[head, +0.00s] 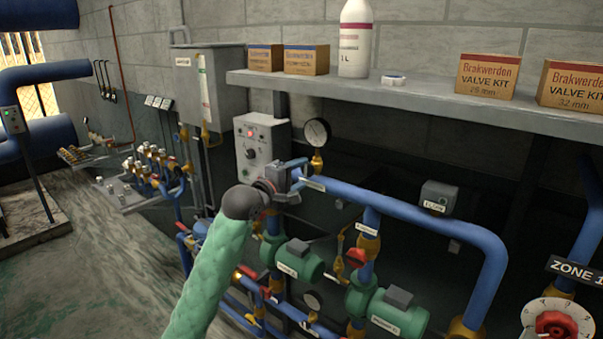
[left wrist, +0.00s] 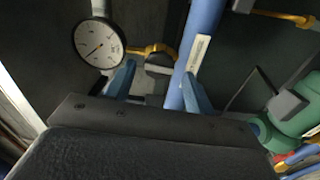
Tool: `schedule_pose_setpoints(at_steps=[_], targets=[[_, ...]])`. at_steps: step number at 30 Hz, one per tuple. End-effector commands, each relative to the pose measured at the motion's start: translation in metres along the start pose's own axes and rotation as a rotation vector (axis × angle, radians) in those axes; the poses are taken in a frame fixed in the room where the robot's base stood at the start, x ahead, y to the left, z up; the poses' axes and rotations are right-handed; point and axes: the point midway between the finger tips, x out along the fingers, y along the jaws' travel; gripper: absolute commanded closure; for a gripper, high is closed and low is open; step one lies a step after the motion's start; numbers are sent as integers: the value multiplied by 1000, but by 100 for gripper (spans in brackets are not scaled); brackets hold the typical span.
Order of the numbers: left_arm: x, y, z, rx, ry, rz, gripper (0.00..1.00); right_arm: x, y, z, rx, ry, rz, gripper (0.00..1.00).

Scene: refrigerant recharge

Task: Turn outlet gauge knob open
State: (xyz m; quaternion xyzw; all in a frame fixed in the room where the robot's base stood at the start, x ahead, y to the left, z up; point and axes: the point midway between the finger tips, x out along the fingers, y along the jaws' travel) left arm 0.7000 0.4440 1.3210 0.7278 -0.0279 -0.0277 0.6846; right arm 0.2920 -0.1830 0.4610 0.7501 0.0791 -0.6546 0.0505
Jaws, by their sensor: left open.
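A round white-faced gauge (head: 318,132) stands on a brass fitting (head: 317,161) above the upper blue pipe (head: 400,207). In the left wrist view the gauge (left wrist: 100,43) shows close up, with a dark round knob (left wrist: 160,64) on the brass fitting beside the blue pipe (left wrist: 204,30). My left gripper (head: 296,174) is at the pipe's left end, just below and left of the gauge. In the left wrist view its blue-grey fingers (left wrist: 159,76) are apart, with the knob seen between their tips. I cannot tell whether they touch it. My right gripper is not in view.
A grey control box (head: 262,145) is on the wall behind my left gripper. A shelf (head: 420,97) with boxes and a white bottle (head: 355,40) runs above. Open floor (head: 90,260) lies at left.

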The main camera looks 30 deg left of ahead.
Motion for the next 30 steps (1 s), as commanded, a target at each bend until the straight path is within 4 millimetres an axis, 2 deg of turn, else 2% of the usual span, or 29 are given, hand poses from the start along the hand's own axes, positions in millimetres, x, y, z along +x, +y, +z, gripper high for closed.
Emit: schedule_pose_setpoints(at_steps=[16, 30], targets=[[-50, 1, 0, 0, 1, 0, 46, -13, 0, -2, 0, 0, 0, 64], [-53, 0, 0, 0, 1, 0, 46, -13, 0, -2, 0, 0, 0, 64]])
